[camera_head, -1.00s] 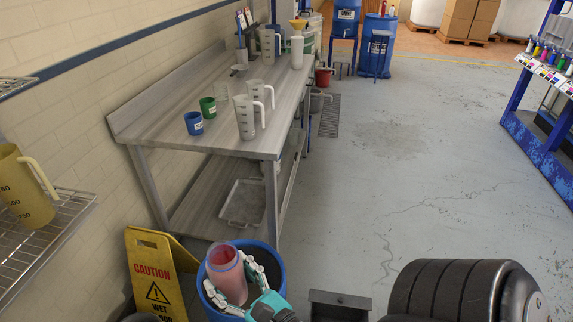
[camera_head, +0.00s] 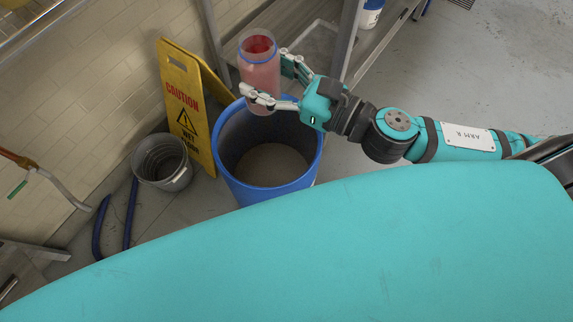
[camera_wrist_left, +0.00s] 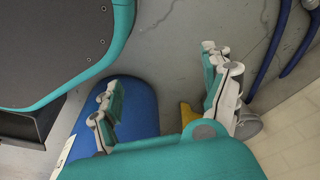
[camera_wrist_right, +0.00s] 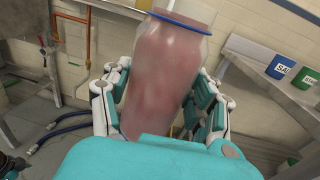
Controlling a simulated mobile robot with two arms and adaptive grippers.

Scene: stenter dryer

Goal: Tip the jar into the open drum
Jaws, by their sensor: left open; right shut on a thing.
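The jar (camera_head: 262,78) is clear, with a blue ring at its neck and pink-red contents. My right gripper (camera_head: 270,82) is shut on it and holds it roughly upright above the far rim of the drum. The jar also fills the middle of the right wrist view (camera_wrist_right: 165,70), between both fingers. The open blue drum (camera_head: 232,180) stands on the floor below, with a greyish-brown surface inside. My left gripper is not in the head view; in the left wrist view its fingers (camera_wrist_left: 165,95) are spread and empty, with the blue drum (camera_wrist_left: 140,108) beyond them.
A yellow caution sign (camera_head: 184,105) stands just left of the drum. A grey bucket (camera_head: 163,165) and blue hoses (camera_head: 115,225) are on the floor further left. A steel table with a lower shelf (camera_head: 300,45) is behind the jar. Bare floor lies to the right.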

